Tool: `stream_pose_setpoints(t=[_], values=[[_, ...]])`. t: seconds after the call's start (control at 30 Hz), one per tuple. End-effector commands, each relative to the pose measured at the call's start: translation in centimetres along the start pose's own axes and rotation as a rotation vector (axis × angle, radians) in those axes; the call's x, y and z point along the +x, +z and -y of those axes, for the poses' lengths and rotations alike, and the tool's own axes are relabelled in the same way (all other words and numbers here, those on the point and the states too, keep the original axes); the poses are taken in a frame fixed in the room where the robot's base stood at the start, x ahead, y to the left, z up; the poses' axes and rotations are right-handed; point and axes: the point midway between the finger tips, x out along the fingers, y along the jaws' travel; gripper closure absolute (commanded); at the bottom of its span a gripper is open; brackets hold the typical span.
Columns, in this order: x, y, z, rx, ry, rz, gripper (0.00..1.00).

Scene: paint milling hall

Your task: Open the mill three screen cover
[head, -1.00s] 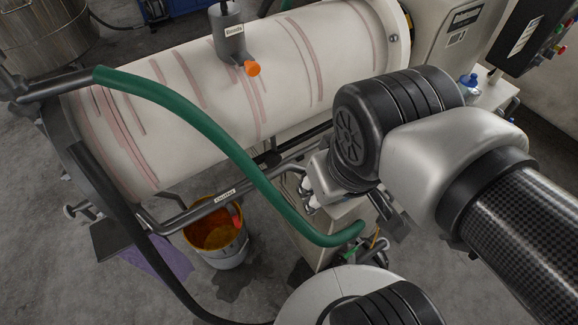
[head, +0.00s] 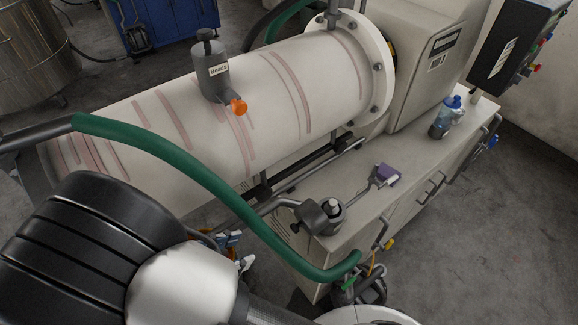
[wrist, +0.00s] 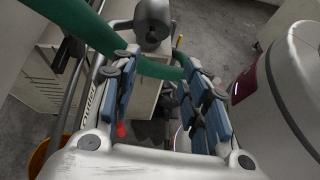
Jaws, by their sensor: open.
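No part marked as the mill three screen cover can be made out. The mill's white drum (head: 270,95) with faint red streaks lies across the head view, its left end partly behind my arm. My gripper (head: 234,246) is mostly hidden by my arm, below the green hose (head: 190,160). In the wrist view my gripper (wrist: 158,78) is open, its blue-padded fingers apart with nothing held. The green hose (wrist: 72,20) passes just beyond the fingers. A grey round fitting (wrist: 152,22) lies past the fingertips.
A control box (head: 512,45) hangs at right. An orange bucket (wrist: 42,155) shows at lower left. Floor at right is clear.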

Motion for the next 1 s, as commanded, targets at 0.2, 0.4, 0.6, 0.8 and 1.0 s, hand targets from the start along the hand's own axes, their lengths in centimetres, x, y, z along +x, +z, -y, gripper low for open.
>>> stream_pose_setpoints(t=[0.2,0.4,0.6,0.8,1.0], values=[[-0.9,-2.7,0.1,-0.096,0.089,0.080,0.58],[1.3,-2.6,-0.1,-0.099,0.088,0.083,0.58],[5.6,-2.4,-0.4,-0.098,0.084,0.082,0.58],[10.0,-2.0,-0.8,-0.096,0.084,0.081,0.58],[13.7,-1.8,-1.2,-0.097,0.085,0.080,0.58]])
